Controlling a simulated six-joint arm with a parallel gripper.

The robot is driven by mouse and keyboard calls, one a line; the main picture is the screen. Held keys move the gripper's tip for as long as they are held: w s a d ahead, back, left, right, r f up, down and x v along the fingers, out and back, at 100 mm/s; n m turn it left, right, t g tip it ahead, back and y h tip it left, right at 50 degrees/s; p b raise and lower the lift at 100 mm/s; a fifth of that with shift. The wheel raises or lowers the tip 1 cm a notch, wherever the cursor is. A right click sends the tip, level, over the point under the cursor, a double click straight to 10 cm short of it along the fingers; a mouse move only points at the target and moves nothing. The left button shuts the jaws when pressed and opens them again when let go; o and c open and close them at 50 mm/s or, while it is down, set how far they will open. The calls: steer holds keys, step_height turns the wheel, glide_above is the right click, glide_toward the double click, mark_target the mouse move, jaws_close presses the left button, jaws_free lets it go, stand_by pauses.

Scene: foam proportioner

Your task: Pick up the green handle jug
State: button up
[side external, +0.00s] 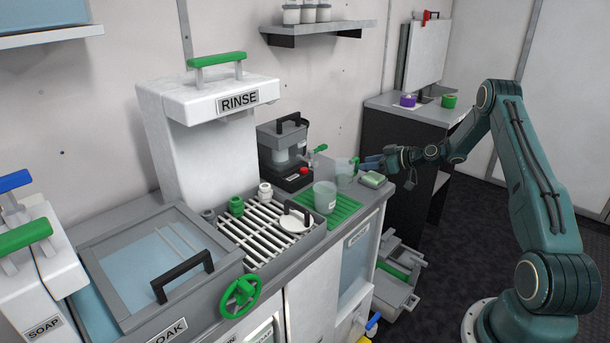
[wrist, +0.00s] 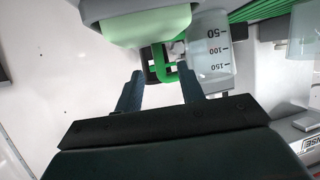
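The clear jug with the green handle (side external: 344,174) stands at the right end of the counter, behind another clear cup (side external: 325,198). In the wrist view, a clear jug with 50, 100 and 150 marks (wrist: 210,45) is at upper right, with a green handle (wrist: 168,75) beside it. My gripper (side external: 370,163) is at the jug's right side at about handle height. In the wrist view my gripper (wrist: 161,82) is open, its two fingers apart. The handle shows between and just beyond the fingertips; I cannot tell whether they touch.
A coffee-maker-like machine (side external: 284,155) with a black handle stands behind left. A green ribbed mat (side external: 346,206) and drain rack (side external: 262,240) fill the counter to the left.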

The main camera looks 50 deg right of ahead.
mark_target(356, 169)
steer(key=shift+x, duration=2.55)
steer(key=shift+c, duration=0.2)
steer(key=shift+r, duration=0.1)
jaws_close()
